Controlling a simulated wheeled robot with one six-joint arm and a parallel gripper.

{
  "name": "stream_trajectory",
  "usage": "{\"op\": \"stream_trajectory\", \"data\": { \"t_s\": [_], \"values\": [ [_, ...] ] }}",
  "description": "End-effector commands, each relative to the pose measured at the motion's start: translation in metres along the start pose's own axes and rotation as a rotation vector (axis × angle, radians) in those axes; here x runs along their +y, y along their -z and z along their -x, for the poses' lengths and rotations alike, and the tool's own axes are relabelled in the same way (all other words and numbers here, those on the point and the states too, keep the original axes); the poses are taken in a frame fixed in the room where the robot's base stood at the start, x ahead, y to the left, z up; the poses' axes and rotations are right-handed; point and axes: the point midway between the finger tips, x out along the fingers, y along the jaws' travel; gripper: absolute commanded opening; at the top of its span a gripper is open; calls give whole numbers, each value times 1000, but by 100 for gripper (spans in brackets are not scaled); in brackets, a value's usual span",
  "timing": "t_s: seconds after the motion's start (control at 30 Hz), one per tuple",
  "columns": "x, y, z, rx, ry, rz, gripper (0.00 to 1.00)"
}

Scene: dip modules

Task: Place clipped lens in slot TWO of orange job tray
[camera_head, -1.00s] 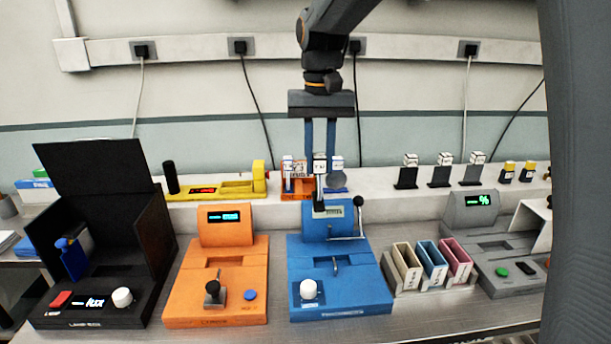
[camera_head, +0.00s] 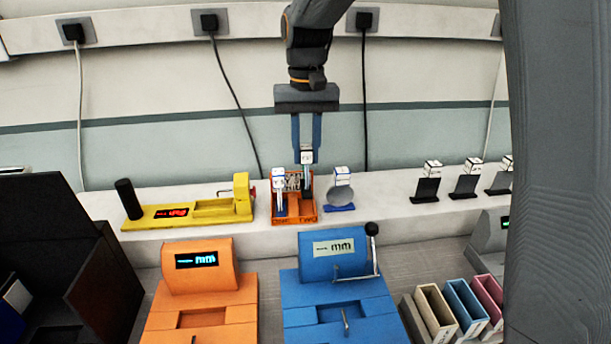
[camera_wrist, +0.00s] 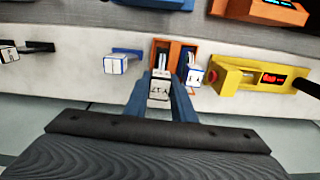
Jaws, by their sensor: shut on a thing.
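The orange job tray (camera_head: 295,218) stands on the white ledge, its front lettered ONE at left and TWO at right. A clipped lens with a white block top (camera_head: 279,175) stands upright in its left side, slot ONE. My gripper (camera_head: 306,152) points down over the right side and is shut on the white block of another clipped lens (camera_head: 307,158). That lens hangs upright at slot TWO; I cannot tell whether its lower end touches the tray. In the wrist view the held block (camera_wrist: 159,90) sits between my fingers, over the orange tray (camera_wrist: 187,47).
A yellow gauge (camera_head: 200,211) stands left of the tray. A round lens on a blue stand (camera_head: 339,196) is close at its right. Several black stands (camera_head: 425,190) are farther right. Orange (camera_head: 200,280) and blue (camera_head: 335,270) machines stand in front.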

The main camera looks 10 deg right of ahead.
Motion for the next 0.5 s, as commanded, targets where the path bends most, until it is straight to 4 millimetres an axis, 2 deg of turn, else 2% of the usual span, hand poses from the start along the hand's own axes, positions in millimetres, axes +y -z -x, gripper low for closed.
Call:
{"op": "stream_trajectory", "data": {
  "t_s": [0.5],
  "values": [
    [0,0,-56,0,0,0,0]
  ]
}}
